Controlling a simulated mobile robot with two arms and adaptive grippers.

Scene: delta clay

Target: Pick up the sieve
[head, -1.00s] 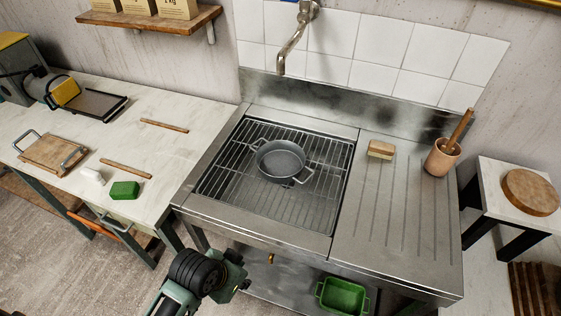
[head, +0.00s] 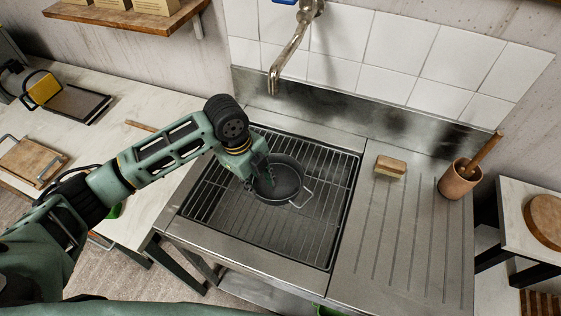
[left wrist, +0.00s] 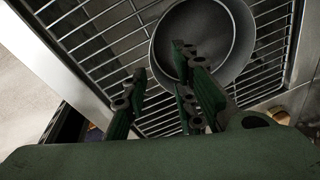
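The sieve (head: 289,176) looks like a round dark-grey pan with two loop handles. It rests on the wire rack over the sink basin. My left gripper (head: 263,181) is at its left side, with the fingers pointing down and covering part of it. My right gripper is not in view.
The wire rack (head: 318,230) sits in the steel counter. A tap (head: 290,55) hangs above its back. A wood block (head: 390,167) and a cup with a wooden tool (head: 459,181) stand on the drainboard (head: 400,235), otherwise clear. My left arm crosses above the left table (head: 85,115).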

